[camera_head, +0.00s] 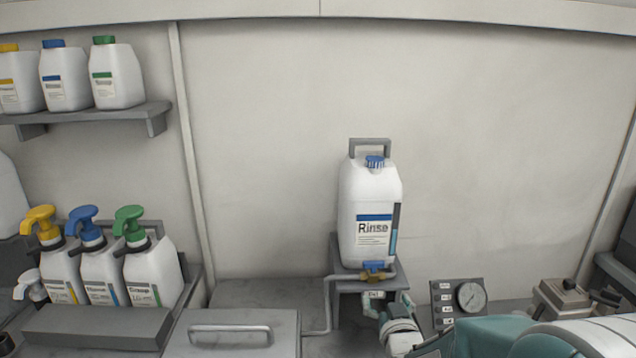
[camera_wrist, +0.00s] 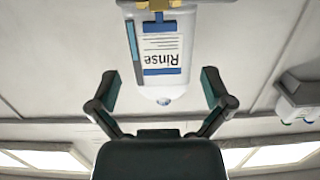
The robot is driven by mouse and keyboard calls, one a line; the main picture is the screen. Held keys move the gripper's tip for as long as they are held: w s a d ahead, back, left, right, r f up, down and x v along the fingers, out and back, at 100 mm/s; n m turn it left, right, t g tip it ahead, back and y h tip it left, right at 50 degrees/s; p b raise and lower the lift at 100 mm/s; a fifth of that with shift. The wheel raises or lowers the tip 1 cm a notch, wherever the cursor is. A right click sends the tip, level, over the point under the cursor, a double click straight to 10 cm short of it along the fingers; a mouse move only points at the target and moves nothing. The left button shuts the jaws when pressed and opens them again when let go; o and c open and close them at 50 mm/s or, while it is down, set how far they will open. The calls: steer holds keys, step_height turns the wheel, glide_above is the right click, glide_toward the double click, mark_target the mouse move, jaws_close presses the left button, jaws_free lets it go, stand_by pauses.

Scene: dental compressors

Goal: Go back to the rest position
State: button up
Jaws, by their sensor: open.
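My arm, teal and white, reaches in from the bottom right of the head view. The fingers of my gripper are not clearly visible there. In the wrist view my gripper (camera_wrist: 160,92) has its two dark fingers spread wide with nothing between them. The white Rinse bottle (camera_head: 371,210) with a blue cap stands upright on a grey stand, above and behind the arm's end. In the wrist view the Rinse bottle (camera_wrist: 163,45) appears upside down, beyond the fingertips and apart from them.
Pump bottles (camera_head: 101,277) with yellow, blue and green heads stand at the left. Capped bottles (camera_head: 118,77) sit on a wall shelf (camera_head: 95,113). A handled grey box (camera_head: 240,340) is in front. A gauge panel (camera_head: 459,300) and a small valve box (camera_head: 563,298) stand right of the Rinse stand.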

steer(key=s+r+g, duration=0.2)
steer(key=s+g, duration=0.3)
steer(key=s, duration=0.8)
steer(key=s+r+g, duration=0.2)
steer(key=s+g, duration=0.4)
steer(key=s, duration=0.7)
steer(key=shift+r, duration=0.4)
